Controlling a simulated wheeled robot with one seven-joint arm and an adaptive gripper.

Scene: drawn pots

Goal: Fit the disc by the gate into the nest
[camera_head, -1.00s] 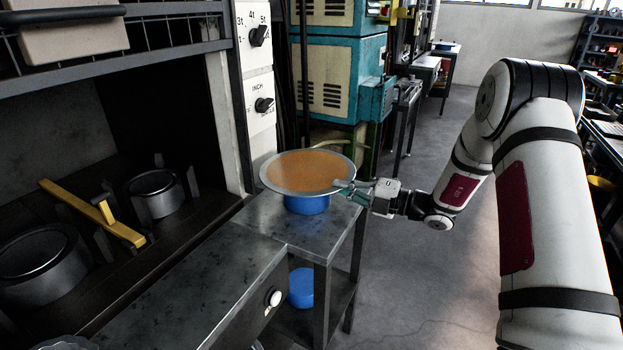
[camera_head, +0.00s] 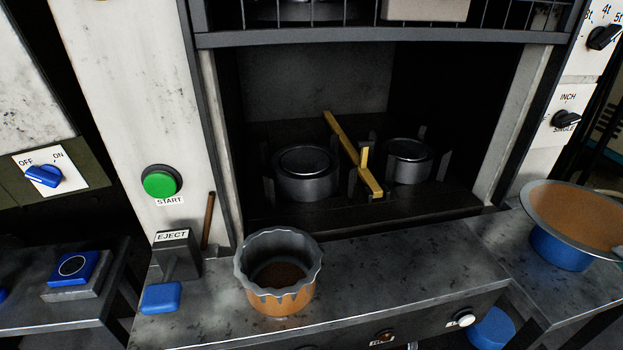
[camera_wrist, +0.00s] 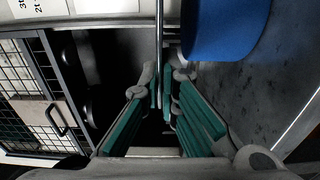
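I cannot tell whether the disc touches the stand. In the press, two round dark blocks with upright posts stand like nests: the left one (camera_head: 306,178) and the right one (camera_head: 408,163). A yellow bar (camera_head: 346,145) with an upright tab runs between them.
A wavy-rimmed, part-orange pot (camera_head: 278,280) stands on the metal ledge (camera_head: 420,265) before the press opening. The press's right pillar (camera_head: 518,120) stands between opening and disc. A green start button (camera_head: 160,182) and an eject lever (camera_head: 175,255) are at left.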

